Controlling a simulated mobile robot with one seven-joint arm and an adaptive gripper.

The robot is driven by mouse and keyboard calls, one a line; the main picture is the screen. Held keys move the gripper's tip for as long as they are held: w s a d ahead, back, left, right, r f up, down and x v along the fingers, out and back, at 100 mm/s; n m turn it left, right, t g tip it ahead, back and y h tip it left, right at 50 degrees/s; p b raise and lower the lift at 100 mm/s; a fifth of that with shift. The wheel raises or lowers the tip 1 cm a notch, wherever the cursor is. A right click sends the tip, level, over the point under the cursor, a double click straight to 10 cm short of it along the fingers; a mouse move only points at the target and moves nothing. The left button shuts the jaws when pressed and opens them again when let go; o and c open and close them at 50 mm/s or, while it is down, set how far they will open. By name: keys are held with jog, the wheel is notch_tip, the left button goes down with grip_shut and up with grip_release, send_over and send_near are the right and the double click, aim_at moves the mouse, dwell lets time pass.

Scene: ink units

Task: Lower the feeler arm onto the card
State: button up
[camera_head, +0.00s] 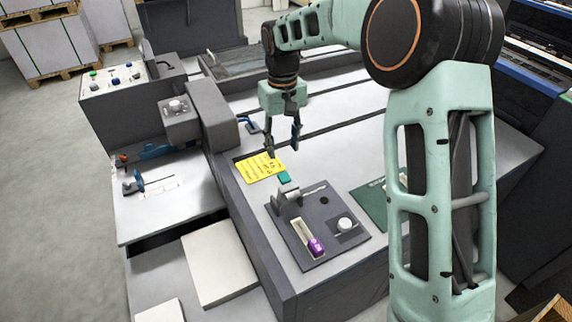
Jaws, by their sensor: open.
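A dark grey plate unit (333,254) sits on the light table top. A grey block with a short bar (289,198) stands at its back left and looks like the feeler arm; I cannot tell its exact angle. In front of it is a pale slot with a purple piece (316,246) at its near end. A white round knob (345,224) is on the right of the plate. A yellow printed card (257,167) lies behind the unit; I cannot tell whether it is the task's card. My gripper (283,151) is open and empty, pointing down near the yellow card.
A small teal piece (284,177) lies beside the yellow card. A dark green mat (372,204) lies right of the unit, partly behind my arm. A grey machine housing (210,114) rises at the left.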

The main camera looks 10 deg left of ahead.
aim_at(283, 175)
notch_tip(283, 175, down, 10)
jog(key=shift+f+p, duration=0.1)
jog(key=shift+p, duration=0.35)
jog(key=shift+c, duration=0.5)
grip_shut()
